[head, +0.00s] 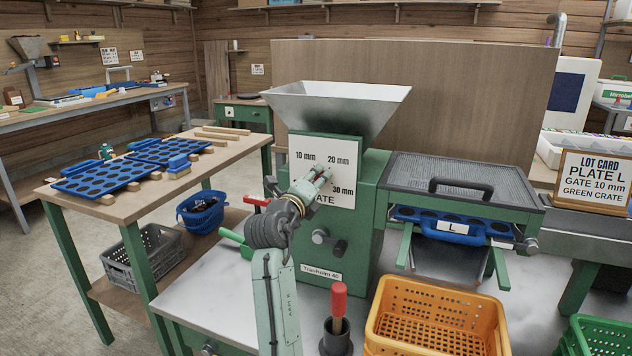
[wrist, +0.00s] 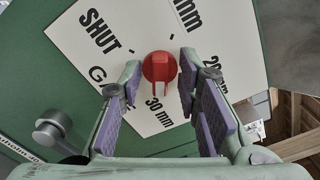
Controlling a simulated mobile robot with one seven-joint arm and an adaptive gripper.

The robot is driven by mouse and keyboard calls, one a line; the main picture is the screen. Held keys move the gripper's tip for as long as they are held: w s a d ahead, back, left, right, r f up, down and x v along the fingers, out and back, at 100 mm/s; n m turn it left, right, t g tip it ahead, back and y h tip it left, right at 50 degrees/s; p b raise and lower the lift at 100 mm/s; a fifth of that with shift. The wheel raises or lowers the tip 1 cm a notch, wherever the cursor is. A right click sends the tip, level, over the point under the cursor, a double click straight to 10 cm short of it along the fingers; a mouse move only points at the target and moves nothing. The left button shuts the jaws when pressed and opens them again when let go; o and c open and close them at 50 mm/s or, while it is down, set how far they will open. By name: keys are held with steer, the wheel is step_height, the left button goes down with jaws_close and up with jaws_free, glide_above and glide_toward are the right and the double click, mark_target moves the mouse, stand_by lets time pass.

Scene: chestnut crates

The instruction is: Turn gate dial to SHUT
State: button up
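The gate dial (wrist: 160,67) is a red knob on a white plate (wrist: 80,35) on the green machine. In the wrist view its narrow grip points down, roughly towards the 30 mm mark, and SHUT is at the upper left. My gripper (wrist: 160,75) is open, with a purple-padded finger on each side of the dial and visible gaps between. In the head view my gripper (head: 318,178) is at the white plate (head: 340,152).
A steel hopper (head: 338,105) is above the plate. A crank knob (head: 320,237) sticks out below it. A red-handled tool (head: 339,300) stands in a dark cup in front. An orange crate (head: 440,325) is at the right front. A lot card (head: 592,178) reads gate 10 mm.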

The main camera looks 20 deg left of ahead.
jaws_close()
